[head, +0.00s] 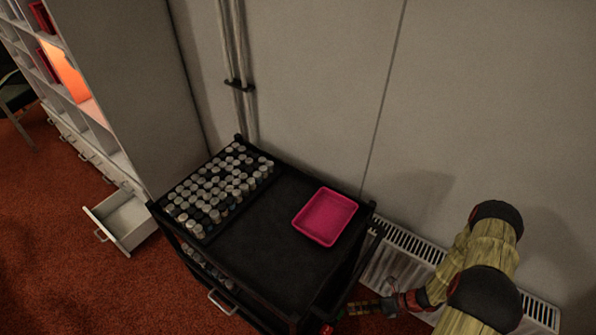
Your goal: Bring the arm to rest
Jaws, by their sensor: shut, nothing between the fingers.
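My arm (482,262), in worn yellow with black joints, is folded at the lower right of the head view. My gripper (358,307) points left from it, low beside the right side of the black cart. It looks shut and holds nothing that I can see. It is small and dark here, and I cannot tell whether it touches the cart.
The black cart (262,238) carries a pink tray (325,216) and many small jars (215,190). A radiator (400,245) runs along the wall behind my arm. At left, a drawer (122,219) stands open below a shelf unit. Red carpet is clear at lower left.

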